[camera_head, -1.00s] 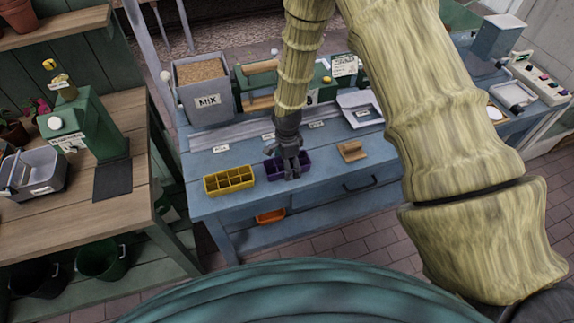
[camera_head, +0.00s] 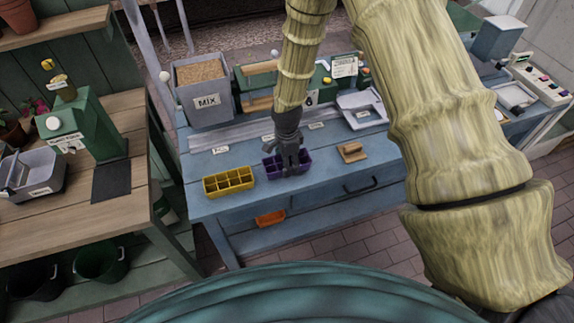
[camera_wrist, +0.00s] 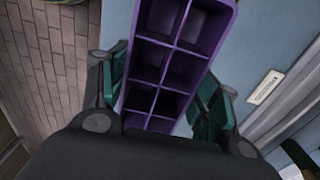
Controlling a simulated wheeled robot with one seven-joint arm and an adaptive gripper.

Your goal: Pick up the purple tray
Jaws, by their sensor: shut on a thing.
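The purple tray (camera_head: 273,168) is a small rectangular tray split into several square compartments. In the head view it is at the front of the blue bench, partly hidden behind my gripper (camera_head: 290,168). In the wrist view the tray (camera_wrist: 180,48) runs up from between the fingers of my gripper (camera_wrist: 165,108), which stand one on each long side. My gripper is shut on the tray. Whether the tray is touching the bench or slightly above it I cannot tell.
A yellow compartment tray (camera_head: 229,181) stands just left on the blue bench (camera_head: 325,184). A wooden block (camera_head: 351,152) lies to the right. An orange container (camera_head: 270,217) sits on the lower shelf.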

